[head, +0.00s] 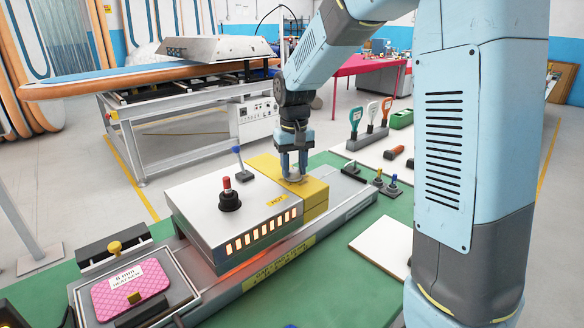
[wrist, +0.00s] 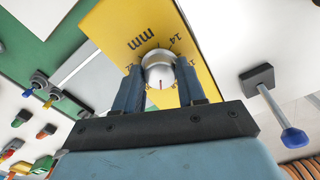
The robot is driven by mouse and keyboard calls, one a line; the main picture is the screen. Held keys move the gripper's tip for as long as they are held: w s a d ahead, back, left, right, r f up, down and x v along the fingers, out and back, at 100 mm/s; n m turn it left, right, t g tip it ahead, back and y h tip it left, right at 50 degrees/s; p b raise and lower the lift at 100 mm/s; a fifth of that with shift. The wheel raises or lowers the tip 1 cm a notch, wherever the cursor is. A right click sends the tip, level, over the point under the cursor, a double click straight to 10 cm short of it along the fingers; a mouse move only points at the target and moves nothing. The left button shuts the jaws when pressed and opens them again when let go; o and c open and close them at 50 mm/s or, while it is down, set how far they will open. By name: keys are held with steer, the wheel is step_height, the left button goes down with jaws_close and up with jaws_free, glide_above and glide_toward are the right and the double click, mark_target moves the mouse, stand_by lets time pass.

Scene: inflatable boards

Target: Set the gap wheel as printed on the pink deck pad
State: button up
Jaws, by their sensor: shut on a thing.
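The gap wheel is a silver knob (wrist: 158,62) on the yellow block (wrist: 108,20); the block also shows in the head view (head: 314,200). My gripper (head: 293,174) reaches down from above and is shut on the knob, one finger on each side. A red line on the knob points toward my palm in the wrist view. The printed scale shows "mm" and "14"; other numbers are partly hidden by my fingers. The pink deck pad (head: 150,297) lies in a tray at the front left, with a white label that seems to start with "8 mm"; its smaller print is unclear.
A grey heater box (head: 200,190) marked "HOT" with glowing slots and a red-topped knob stands left of the yellow block. A yellow strip (head: 268,278) on the machine's front reads "GAP = PAD +", the rest unclear. Small levers (head: 388,183) stand to the right.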

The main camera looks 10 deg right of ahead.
mark_target(294, 170)
steer(key=n, duration=0.5)
steer(key=shift+n, duration=0.4)
stand_by(0.4)
steer(key=o, duration=1.1)
steer(key=shift+c, duration=0.2)
steer(key=shift+r, duration=0.15)
step_height(294, 170, up, 14)
steer(key=shift+f, duration=0.25)
